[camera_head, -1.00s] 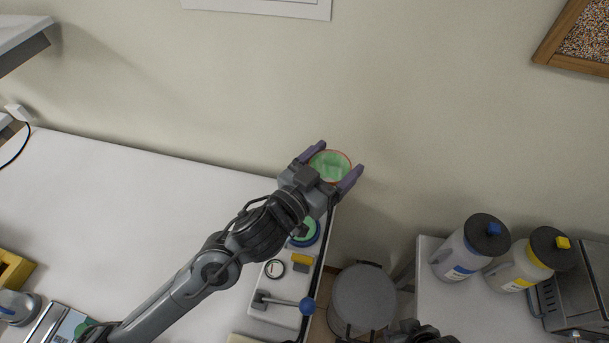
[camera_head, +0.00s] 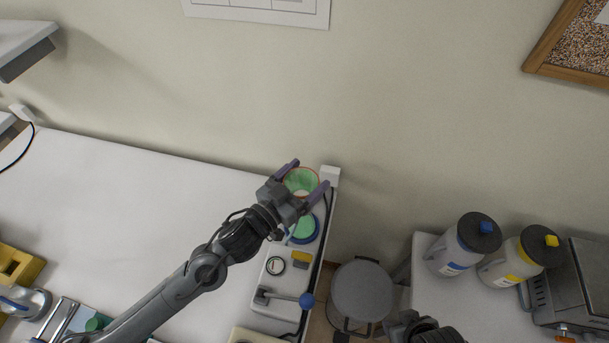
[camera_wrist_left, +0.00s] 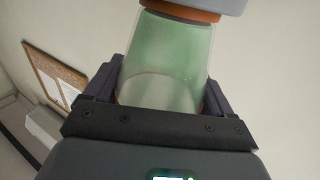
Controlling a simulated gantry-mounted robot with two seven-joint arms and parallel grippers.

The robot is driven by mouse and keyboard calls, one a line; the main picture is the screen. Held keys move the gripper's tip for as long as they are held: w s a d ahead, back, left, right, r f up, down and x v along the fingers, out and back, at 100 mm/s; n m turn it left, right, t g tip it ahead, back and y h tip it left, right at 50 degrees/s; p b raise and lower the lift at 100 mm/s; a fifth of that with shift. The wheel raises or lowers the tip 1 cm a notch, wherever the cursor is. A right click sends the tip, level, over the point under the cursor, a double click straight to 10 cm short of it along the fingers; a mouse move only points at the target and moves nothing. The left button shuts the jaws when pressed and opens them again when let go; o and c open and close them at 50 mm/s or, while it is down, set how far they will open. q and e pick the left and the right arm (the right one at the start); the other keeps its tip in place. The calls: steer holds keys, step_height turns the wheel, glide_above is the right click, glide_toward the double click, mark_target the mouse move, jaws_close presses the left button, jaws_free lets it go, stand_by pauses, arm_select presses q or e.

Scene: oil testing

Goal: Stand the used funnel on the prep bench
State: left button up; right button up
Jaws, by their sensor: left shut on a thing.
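The used funnel is a translucent green cup (camera_head: 301,182) with an orange-red rim. My left gripper (camera_head: 308,175) is shut on it, one purple finger on each side. In the head view it appears over the back right corner of the white bench (camera_head: 130,190); its height above the bench is unclear. The left wrist view shows the funnel's green wall (camera_wrist_left: 168,55) between the fingers, with an orange band and a grey part at its upper end. Part of my right arm shows at the bottom of the head view; its fingers cannot be made out.
A white device with a blue-knobbed lever (camera_head: 307,300) and a green-and-blue round part (camera_head: 304,229) stands along the bench's right edge. A small white box (camera_head: 330,176) is at the back corner. The bench's middle is clear.

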arm_select(q)
steer(key=shift+f, duration=0.15)
arm_select(e)
steer(key=shift+f, duration=0.15)
arm_select(q)
steer(key=o, duration=0.9)
steer(key=shift+f+b, duration=0.15)
steer(key=shift+b, duration=0.2)
steer(key=shift+s+a, duration=0.1)
steer(key=shift+a, duration=0.05)
arm_select(e)
steer(key=shift+d+f, duration=0.1)
steer(key=shift+f, duration=0.4)
step_height(320, 180, down, 3)
steer(key=b, duration=0.3)
steer(key=o, duration=0.5)
arm_select(q)
steer(key=v, duration=1)
steer(key=shift+s+r, duration=0.25)
steer(key=shift+r, duration=0.15)
arm_select(e)
steer(key=o, duration=0.6)
